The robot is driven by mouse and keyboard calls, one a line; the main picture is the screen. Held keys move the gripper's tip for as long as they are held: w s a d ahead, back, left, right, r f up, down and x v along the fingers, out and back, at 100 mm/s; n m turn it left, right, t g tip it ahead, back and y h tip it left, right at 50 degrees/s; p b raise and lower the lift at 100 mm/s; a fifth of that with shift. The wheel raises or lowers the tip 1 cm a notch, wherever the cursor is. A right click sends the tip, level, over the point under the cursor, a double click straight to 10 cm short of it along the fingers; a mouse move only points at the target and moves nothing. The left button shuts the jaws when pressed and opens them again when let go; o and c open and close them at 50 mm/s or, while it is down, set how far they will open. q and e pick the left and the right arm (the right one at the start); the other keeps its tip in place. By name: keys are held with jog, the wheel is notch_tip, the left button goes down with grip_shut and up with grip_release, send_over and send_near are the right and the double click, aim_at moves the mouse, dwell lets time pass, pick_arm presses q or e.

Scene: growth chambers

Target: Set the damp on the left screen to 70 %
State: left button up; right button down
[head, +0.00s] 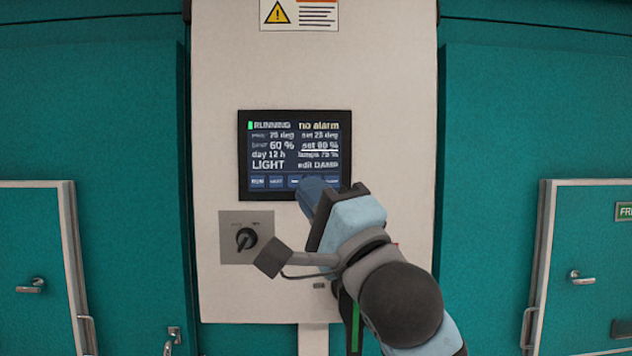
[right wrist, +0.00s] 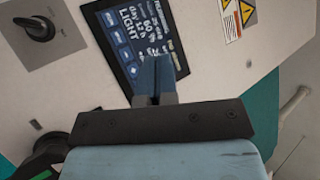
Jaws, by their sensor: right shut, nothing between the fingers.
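A dark screen (head: 294,150) is set in a pale panel; only one screen shows. It reads "RUNNING", "no alarm", "LIGHT" and "edit DAMP". The damp line shows 60 % and an underlined set value that looks like 60 %, though blurred. A row of blue buttons (head: 258,181) runs along its bottom edge. My right gripper (head: 313,188) is shut and empty, its tips in front of the lower right buttons and hiding some of them. In the right wrist view the tips (right wrist: 156,66) overlap the screen (right wrist: 115,28); I cannot tell whether they touch it.
A rotary switch (head: 246,238) on a grey plate sits below the screen, near my right wrist. A warning label (head: 299,14) is above the screen. Teal doors with handles (head: 31,286) stand on both sides of the panel.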

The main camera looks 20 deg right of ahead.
jog(key=w+d, duration=0.2)
jog(key=w, duration=0.6)
jog(key=shift+w+d, duration=0.25)
jog(key=shift+w, duration=0.05)
jog(key=shift+w, duration=0.1)
dwell(1.9)
jog(key=shift+w+d, duration=0.1)
jog(key=shift+w, duration=0.2)
jog(key=shift+w+d, duration=0.1)
jog(key=shift+w, duration=0.15)
dwell(0.5)
jog(key=shift+s, duration=0.15)
jog(key=shift+s+a, duration=0.2)
jog(key=shift+s, duration=0.35)
dwell(0.3)
